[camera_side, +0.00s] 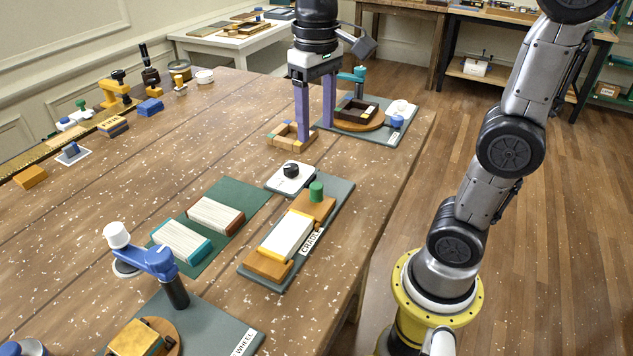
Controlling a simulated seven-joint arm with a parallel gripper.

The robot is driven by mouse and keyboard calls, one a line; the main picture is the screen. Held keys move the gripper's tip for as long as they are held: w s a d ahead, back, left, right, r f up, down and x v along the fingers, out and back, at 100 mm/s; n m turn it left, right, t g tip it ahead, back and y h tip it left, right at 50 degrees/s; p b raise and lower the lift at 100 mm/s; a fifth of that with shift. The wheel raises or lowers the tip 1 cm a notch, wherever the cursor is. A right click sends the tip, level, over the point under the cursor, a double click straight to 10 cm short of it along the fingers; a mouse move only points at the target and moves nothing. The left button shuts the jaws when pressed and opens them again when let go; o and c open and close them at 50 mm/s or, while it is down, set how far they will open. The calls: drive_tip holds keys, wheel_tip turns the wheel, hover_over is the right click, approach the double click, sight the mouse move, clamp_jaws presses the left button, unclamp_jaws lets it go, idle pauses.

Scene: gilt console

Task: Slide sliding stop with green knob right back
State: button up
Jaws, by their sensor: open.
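The sliding stop's green knob (316,191) stands upright on an orange-brown wooden block (311,205). This block sits at the far end of the grey board labelled CRADLE (340,190). A white block with a yellow edge (286,236) lies in the cradle, between the knob's block and a wooden end piece (267,266) at the near end. My gripper (315,135) has two purple fingers pointing down, apart, with nothing seen between them. It is above and beyond the knob, near a small wooden frame, and does not touch the knob.
A black knob on a white plate (291,171) stands just left of the green knob. A green mat (235,196) with two book-like blocks lies left. A turntable station (366,120) is behind my gripper; a blue crank arm (153,258) stands near front left. The table's right edge is close by.

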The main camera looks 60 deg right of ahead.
sight(317, 185)
wheel_tip(317, 185, down, 14)
drive_tip(key=shift+r, duration=0.2)
drive_tip(key=shift+c, duration=0.3)
clamp_jaws()
idle(1.4)
